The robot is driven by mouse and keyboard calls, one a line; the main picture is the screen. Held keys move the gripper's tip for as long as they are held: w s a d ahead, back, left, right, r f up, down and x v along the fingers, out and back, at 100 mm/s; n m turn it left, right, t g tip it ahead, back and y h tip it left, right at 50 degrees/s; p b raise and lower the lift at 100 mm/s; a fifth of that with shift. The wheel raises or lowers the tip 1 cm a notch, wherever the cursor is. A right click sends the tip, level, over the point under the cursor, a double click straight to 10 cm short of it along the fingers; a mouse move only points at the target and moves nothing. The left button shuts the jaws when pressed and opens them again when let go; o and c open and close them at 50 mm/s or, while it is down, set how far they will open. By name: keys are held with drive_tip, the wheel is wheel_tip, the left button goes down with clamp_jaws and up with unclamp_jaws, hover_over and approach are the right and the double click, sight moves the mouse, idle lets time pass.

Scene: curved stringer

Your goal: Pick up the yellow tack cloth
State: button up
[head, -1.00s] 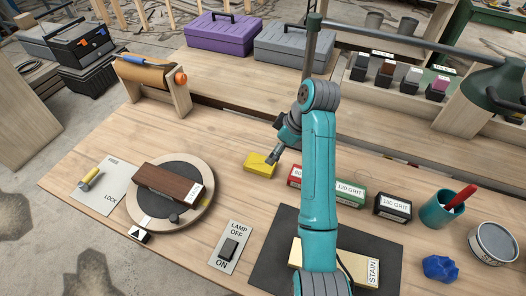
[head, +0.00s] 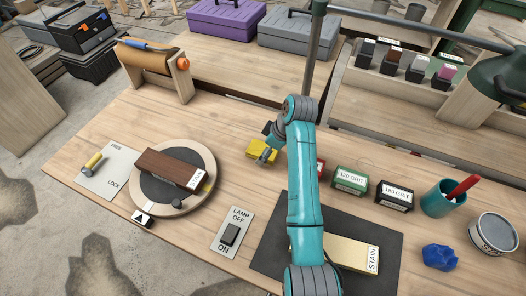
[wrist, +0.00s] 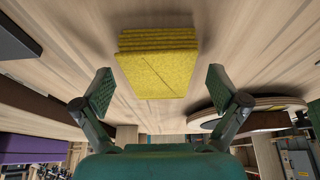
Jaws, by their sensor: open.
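The yellow tack cloth (head: 261,149) is a folded, layered stack lying on the wooden workbench, near the middle of the head view. In the wrist view the yellow cloth (wrist: 157,66) lies ahead of the fingertips, roughly centred between them. My gripper (wrist: 159,88) is open, with one dark green pad to each side of the cloth and nothing held. In the head view my gripper (head: 266,155) is right at the cloth and covers part of it. I cannot tell whether a finger touches it.
A turntable (head: 207,201) with a brown block stands left of the cloth. Sandpaper boxes, such as the green one (head: 350,180), stand to the right, the red one partly hidden by my arm. A lamp pole (head: 314,55) rises behind. Bare bench lies in front of the cloth.

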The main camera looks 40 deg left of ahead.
drive_tip(key=shift+f, duration=0.1)
drive_tip(key=c, duration=1.2)
wheel_tip(320, 180, up, 10)
drive_tip(key=shift+r, duration=0.1)
drive_tip(key=o, duration=0.6)
drive_tip(key=shift+c, duration=0.2)
drive_tip(key=c, duration=0.5)
